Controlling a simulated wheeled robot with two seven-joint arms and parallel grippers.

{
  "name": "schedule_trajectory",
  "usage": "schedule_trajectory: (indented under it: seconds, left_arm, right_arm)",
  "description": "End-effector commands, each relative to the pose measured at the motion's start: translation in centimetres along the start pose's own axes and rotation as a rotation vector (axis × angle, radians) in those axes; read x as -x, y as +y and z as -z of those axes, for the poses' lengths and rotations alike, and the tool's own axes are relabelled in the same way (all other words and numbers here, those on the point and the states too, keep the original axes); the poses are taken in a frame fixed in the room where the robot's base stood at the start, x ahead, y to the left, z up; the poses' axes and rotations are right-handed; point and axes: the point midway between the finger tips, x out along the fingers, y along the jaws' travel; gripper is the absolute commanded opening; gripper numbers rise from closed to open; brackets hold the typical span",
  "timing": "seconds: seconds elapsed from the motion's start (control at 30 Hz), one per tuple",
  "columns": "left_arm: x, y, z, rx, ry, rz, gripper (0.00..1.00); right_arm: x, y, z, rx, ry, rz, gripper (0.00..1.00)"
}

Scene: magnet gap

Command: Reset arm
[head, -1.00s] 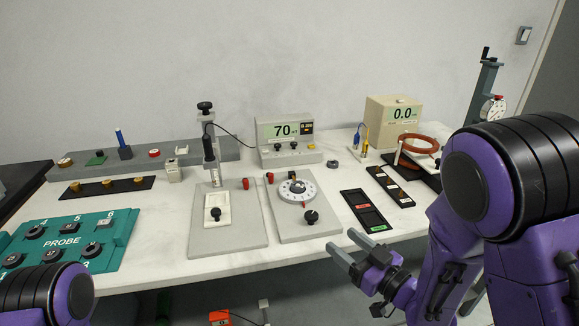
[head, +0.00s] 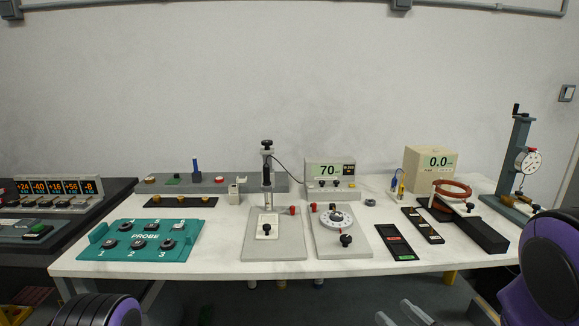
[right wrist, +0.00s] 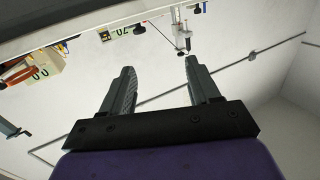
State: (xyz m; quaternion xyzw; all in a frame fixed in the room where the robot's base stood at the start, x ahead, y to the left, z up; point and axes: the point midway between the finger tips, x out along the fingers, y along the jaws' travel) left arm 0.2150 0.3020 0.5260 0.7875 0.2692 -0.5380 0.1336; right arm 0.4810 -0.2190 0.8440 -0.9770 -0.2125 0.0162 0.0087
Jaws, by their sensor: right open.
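My right gripper (head: 394,312) shows at the bottom edge of the head view, below the table's front edge and clear of everything on it. Only its pale fingertips show there; the rest is cut off by the frame. In the right wrist view the right gripper (right wrist: 158,64) has its two dark fingers wide apart with nothing between them. That view is turned over, with the bench along its top. My right arm's purple and black link fills the lower right of the head view. A link of my left arm shows at lower left; its gripper is out of frame.
The white table (head: 225,262) holds a teal PROBE board (head: 145,239), a stand plate (head: 275,247), a dial plate (head: 342,241), a meter reading 70 (head: 331,170), black trays (head: 396,242) and a beige 0.0 box (head: 431,168). A gauge stand (head: 516,160) is at right.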

Motion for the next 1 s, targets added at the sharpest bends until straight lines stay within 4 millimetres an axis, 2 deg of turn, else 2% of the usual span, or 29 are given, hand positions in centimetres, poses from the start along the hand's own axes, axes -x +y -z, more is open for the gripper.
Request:
schedule_trajectory:
  seconds: [0.17,0.3,0.37,0.57,0.67,0.77,0.8,0.9,1.0]
  left_arm:
    - [0.0,0.1,0.1,0.001,0.002,-0.001,0.6]
    - [0.1,0.0,0.1,0.001,0.002,-0.001,0.6]
    - [0.3,0.0,0.2,0.0,0.002,-0.001,0.6]
    - [1.2,-0.1,0.5,0.0,0.001,-0.001,0.6]
    - [1.8,-0.1,0.8,0.0,0.001,-0.001,0.6]
    - [2.6,-0.2,1.1,0.0,0.001,-0.001,0.6]
    - [3.0,-0.2,1.3,0.0,0.001,-0.001,0.6]
    - [3.7,-0.3,1.6,0.0,0.001,-0.001,0.6]
    - [4.1,-0.3,1.7,0.0,0.001,-0.001,0.6]
  right_arm:
    - [-0.1,1.4,-1.0,-0.026,-0.049,-0.088,0.61]
    - [0.2,2.8,-2.7,-0.072,-0.108,-0.185,0.61]
    - [0.7,3.4,-4.0,-0.104,-0.151,-0.242,0.61]
    - [4.4,4.8,-11.2,-0.259,-0.366,-0.474,0.61]
    - [7.9,4.6,-15.7,-0.348,-0.507,-0.608,0.61]
    - [13.3,3.2,-20.7,-0.444,-0.687,-0.764,0.61]
    - [15.9,2.4,-22.5,-0.475,-0.762,-0.825,0.61]
    - [21.6,-0.1,-25.7,-0.52,-0.921,-0.932,0.61]
    - [25.2,-2.2,-27.4,-0.538,-1.02,-0.953,0.61]
